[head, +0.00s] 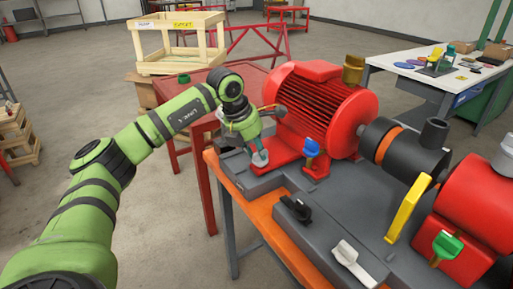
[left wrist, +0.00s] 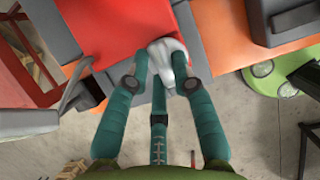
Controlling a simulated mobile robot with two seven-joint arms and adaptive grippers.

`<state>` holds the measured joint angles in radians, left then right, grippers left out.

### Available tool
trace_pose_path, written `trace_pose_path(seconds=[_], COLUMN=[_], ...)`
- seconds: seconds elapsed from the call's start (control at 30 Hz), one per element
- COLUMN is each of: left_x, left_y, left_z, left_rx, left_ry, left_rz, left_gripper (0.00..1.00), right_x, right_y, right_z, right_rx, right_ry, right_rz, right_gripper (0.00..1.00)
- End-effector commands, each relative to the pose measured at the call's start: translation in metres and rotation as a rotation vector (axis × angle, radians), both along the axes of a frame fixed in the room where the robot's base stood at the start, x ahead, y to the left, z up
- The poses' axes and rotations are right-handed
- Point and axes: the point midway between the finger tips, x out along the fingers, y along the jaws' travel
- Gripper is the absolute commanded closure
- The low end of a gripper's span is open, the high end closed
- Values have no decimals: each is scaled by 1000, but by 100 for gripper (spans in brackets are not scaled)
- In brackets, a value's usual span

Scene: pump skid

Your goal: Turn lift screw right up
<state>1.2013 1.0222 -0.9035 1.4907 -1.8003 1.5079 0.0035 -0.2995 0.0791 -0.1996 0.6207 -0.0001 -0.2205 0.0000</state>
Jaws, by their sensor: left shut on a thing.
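My left gripper (head: 259,158) reaches down at the near left foot of the red motor (head: 322,112). Its teal fingers are shut on a pale grey-white handle, which shows between the fingertips in the left wrist view (left wrist: 166,50). The fingers partly cover the handle, and no label shows that it is the right lift screw. A blue-topped screw (head: 311,148) stands upright just right of the gripper, apart from it. My right gripper is not in view.
The grey skid plate (head: 262,184) lies on an orange bench. A black handle (head: 296,208), a white handle (head: 354,263), a yellow lever (head: 408,208) and a green handle (head: 446,246) stand further right.

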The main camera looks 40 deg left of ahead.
Motion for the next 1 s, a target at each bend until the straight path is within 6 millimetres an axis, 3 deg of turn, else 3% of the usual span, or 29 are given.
trace_pose_path(seconds=[0.03, 0.5, 1.0], left_x=[4, 7, 8], left_y=[2, 0, -2], left_z=[8, 8, 6], left_rx=[-1, -2, -3], left_ry=[-20, -19, -20], left_rz=[-38, -417, -567], left_gripper=[100, 100, 100], right_x=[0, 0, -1], right_y=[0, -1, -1], right_z=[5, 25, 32], right_rx=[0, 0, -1], right_ry=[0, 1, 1], right_rz=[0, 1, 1], right_gripper=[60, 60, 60])
